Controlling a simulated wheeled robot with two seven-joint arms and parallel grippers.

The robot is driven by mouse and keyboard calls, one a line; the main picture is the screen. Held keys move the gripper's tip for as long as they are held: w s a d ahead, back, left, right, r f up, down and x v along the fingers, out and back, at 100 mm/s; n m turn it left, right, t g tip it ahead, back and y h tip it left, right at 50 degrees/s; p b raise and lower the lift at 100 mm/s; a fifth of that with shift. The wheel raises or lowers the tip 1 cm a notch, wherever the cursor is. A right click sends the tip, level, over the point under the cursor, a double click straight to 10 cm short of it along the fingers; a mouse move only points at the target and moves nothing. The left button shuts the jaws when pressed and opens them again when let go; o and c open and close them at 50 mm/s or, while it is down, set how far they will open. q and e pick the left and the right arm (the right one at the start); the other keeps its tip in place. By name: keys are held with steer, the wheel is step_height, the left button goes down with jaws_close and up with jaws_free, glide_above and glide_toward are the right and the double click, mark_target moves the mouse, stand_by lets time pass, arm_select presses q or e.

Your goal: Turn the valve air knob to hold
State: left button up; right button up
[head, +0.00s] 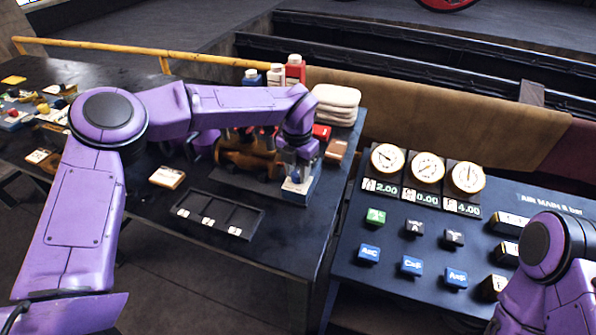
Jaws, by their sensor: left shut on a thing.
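My left gripper (297,176) reaches down at the right end of the dark workbench (265,250). It is shut on a small part at the top of a blue-and-white block (297,196), where the valve air knob appears to be. The fingers cover the knob, so its pointer and setting cannot be read. A brown, brass-like valve body (240,160) lies just left of the gripper, partly behind my left arm. My right arm shows at the lower right, but its gripper is out of view.
A panel (350,262) on the right carries three gauges (427,167) and several labelled blocks. A shallow black tray (222,214) lies in front of the valve. Bottles (295,70) and folded cloths (337,102) stand behind. A yellow rail (110,48) runs along the back.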

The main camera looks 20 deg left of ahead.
mark_target(298, 174)
arm_select(q)
steer(key=shift+s+f, duration=0.1)
steer(key=shift+f, duration=0.1)
steer(key=o, duration=1)
steer(key=shift+o, duration=0.2)
steer(key=shift+r, duration=0.2)
step_height(298, 174, up, 10)
steer(key=b, duration=0.2)
steer(key=shift+r, duration=0.1)
